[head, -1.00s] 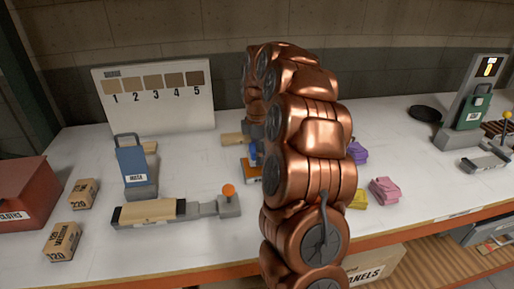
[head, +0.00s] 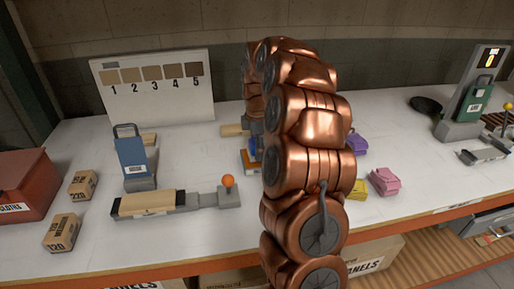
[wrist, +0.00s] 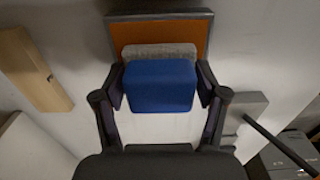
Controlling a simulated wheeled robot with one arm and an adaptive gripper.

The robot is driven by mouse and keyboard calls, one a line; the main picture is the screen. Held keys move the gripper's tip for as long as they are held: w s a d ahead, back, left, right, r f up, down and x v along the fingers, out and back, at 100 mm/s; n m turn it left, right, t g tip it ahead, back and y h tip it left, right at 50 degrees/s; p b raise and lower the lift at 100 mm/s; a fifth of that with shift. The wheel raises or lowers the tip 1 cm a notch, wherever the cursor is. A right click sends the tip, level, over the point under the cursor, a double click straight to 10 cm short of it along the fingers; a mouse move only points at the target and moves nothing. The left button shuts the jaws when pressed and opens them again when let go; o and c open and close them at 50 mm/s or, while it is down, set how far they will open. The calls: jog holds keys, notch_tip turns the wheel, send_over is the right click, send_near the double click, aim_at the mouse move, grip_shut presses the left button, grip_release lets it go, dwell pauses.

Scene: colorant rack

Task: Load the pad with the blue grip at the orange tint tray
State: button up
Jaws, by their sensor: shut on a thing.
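My gripper (wrist: 160,80) is shut on the blue grip (wrist: 160,98) of a pad, with one finger on each side. The pad's grey fibrous part (wrist: 160,52) shows just beyond the grip. The orange tint tray (wrist: 128,32), with a dark rim, lies under and beyond the pad in the wrist view. Whether the pad touches the tray I cannot tell.
A wooden block (wrist: 33,68) lies left of the tray and a grey fixture (wrist: 245,108) right.

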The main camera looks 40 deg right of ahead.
jog(key=shift+f, duration=0.6)
dwell(1.6)
jog(key=shift+r+p, duration=0.9)
jog(key=shift+r, duration=2.65)
